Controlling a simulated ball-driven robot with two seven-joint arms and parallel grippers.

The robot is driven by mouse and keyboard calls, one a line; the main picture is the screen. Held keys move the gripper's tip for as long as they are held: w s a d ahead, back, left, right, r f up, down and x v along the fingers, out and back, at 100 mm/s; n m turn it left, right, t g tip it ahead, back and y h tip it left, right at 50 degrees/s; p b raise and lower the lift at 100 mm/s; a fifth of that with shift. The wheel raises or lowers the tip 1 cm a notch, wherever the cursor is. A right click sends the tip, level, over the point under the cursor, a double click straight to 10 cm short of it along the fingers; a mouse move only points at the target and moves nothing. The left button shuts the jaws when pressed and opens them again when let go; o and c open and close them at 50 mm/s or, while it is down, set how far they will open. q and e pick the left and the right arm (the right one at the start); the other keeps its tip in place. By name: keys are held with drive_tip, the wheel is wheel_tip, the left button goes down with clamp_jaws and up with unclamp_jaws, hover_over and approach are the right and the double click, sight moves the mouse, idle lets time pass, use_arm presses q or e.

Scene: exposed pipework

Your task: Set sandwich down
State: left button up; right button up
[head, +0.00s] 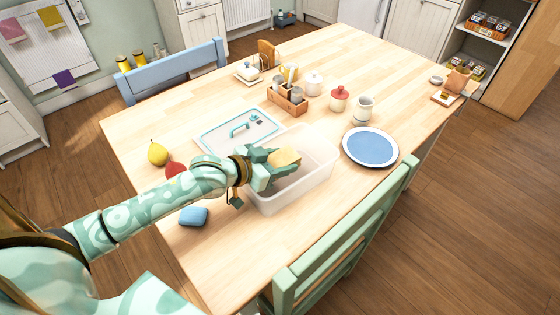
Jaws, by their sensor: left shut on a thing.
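The sandwich (286,157) is a pale yellow-tan block. My left gripper (277,163) is shut on it, over the open white translucent bin (313,176) on the wooden table. The sandwich sits near the bin's upper left side. I cannot tell whether it touches the bin. Part of it is hidden by the fingers. My right gripper is not in view.
A blue plate (370,147) lies right of the bin, and a blue-rimmed tray (239,131) lies behind it. A blue sponge (193,216), a yellow pear (158,153) and a red fruit (175,170) lie near my arm. A green chair (345,238) stands at the near edge.

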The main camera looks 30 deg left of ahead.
use_arm(q)
drive_tip(key=shift+f, duration=0.55)
drive_tip(key=o, duration=1.1)
drive_tip(key=shift+f, duration=0.1)
drive_tip(key=shift+c, duration=0.2)
drive_tip(key=shift+s+a+r+p, duration=0.2)
drive_tip(key=shift+s+r, duration=0.1)
drive_tip(key=shift+r, duration=0.2)
drive_tip(key=shift+s+a+r+p, duration=0.1)
drive_tip(key=shift+s+r+p, duration=0.15)
drive_tip(key=shift+r, duration=0.2)
drive_tip(key=p+v, duration=0.3)
drive_tip(key=v, duration=0.7)
drive_tip(key=shift+s+p, duration=0.35)
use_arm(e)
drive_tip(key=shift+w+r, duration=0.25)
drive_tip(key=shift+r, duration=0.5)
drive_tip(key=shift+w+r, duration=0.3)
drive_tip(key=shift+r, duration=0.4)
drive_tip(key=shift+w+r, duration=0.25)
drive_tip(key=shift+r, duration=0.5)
use_arm(q)
drive_tip(key=shift+a, duration=0.1)
